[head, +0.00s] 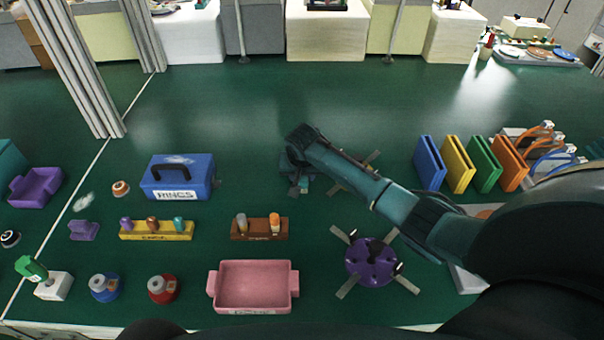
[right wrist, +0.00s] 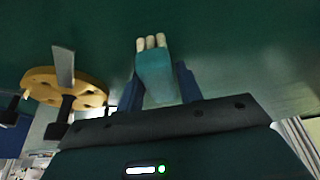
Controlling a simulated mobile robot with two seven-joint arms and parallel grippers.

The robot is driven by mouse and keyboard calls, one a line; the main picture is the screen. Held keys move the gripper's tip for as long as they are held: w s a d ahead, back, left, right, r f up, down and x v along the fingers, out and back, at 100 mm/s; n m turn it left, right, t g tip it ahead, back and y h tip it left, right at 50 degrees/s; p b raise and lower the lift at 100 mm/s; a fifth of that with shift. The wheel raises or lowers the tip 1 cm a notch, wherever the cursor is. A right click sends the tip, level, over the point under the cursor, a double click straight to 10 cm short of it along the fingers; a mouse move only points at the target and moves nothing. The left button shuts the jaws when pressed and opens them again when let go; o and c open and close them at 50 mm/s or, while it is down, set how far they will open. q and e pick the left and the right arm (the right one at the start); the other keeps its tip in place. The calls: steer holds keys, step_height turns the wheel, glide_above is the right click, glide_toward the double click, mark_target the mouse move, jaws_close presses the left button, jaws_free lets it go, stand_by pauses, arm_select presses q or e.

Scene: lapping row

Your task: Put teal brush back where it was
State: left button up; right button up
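The teal brush (right wrist: 157,75), a flat teal body with three pale tufts at its end, sits between the two blue fingers of my right gripper (right wrist: 158,88) in the right wrist view. The fingers press against its sides. In the head view my right gripper (head: 298,178) is above the green surface, right of the blue case, and the brush is mostly hidden beneath it. A yellow rack (head: 157,236) to its lower left holds purple, brown and teal-topped pieces. A brown rack (head: 259,236) holds grey and orange-topped pieces. My left gripper is not in view.
The blue case (head: 180,178) stands left of my gripper. A pink tray (head: 253,287) and a purple spoked disc (head: 372,258) are nearer me. A yellow disc (right wrist: 68,88) shows beside the gripper. Coloured upright plates (head: 457,165) stand right. The far green surface is clear.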

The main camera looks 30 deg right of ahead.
steer(key=shift+o, duration=1.3)
steer(key=shift+r, duration=0.1)
steer(key=shift+r, duration=0.25)
arm_select(q)
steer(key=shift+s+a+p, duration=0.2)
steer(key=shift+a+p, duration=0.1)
steer(key=shift+p, duration=0.5)
arm_select(e)
steer(key=v, duration=1.1)
steer(key=shift+r, duration=0.35)
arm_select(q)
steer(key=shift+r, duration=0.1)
arm_select(e)
steer(key=shift+s, duration=0.1)
